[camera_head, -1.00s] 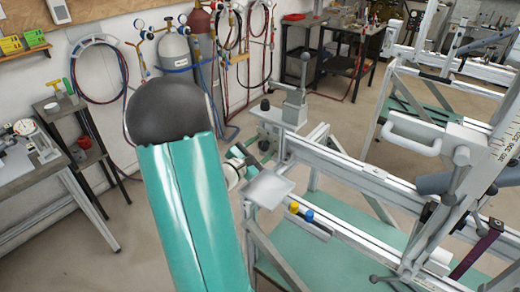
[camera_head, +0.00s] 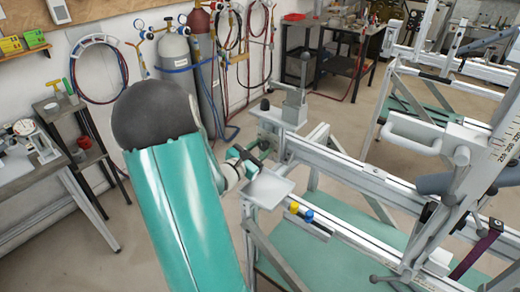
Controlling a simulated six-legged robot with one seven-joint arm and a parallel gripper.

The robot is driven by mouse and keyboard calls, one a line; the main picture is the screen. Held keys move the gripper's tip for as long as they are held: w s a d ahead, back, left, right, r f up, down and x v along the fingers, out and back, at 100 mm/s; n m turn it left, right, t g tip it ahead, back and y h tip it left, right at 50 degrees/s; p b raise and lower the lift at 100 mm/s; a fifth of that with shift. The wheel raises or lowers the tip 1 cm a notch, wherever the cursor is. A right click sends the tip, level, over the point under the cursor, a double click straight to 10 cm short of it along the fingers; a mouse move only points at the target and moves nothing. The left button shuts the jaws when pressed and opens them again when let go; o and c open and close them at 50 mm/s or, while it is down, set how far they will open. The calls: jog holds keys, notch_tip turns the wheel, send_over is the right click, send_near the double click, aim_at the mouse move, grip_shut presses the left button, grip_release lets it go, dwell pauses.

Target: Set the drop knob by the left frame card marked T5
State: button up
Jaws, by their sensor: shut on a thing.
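My gripper (camera_head: 250,155) is at the near left end of the grey frame jig (camera_head: 340,168), beyond my teal arm. It is shut on a small black knob (camera_head: 264,145) on the side of the jig's end block; the contact is small and partly hidden. Another black knob (camera_head: 265,104) sits higher on the same end block (camera_head: 280,115). Yellow-green cards (camera_head: 12,45) lie on a wall shelf at the far left; their marks are too small to read. I cannot make out a card marked T5.
A small grey tray (camera_head: 268,188) sits just below my gripper. Yellow and blue knobs (camera_head: 301,211) stand on the near rail. A tilted post with a number scale (camera_head: 500,150) rises at the right. Gas cylinders (camera_head: 174,55) stand at the back wall. Floor left of the jig is open.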

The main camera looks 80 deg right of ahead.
jog(key=n, duration=0.4)
jog(key=shift+n, duration=0.3)
jog(key=n, duration=0.4)
jog(key=shift+a+f+n, duration=0.1)
jog(key=shift+n, duration=0.2)
jog(key=o, duration=0.9)
jog(key=shift+o, duration=0.2)
jog(key=v, duration=1.3)
jog(key=shift+w+a, duration=0.15)
jog(key=shift+a, duration=0.2)
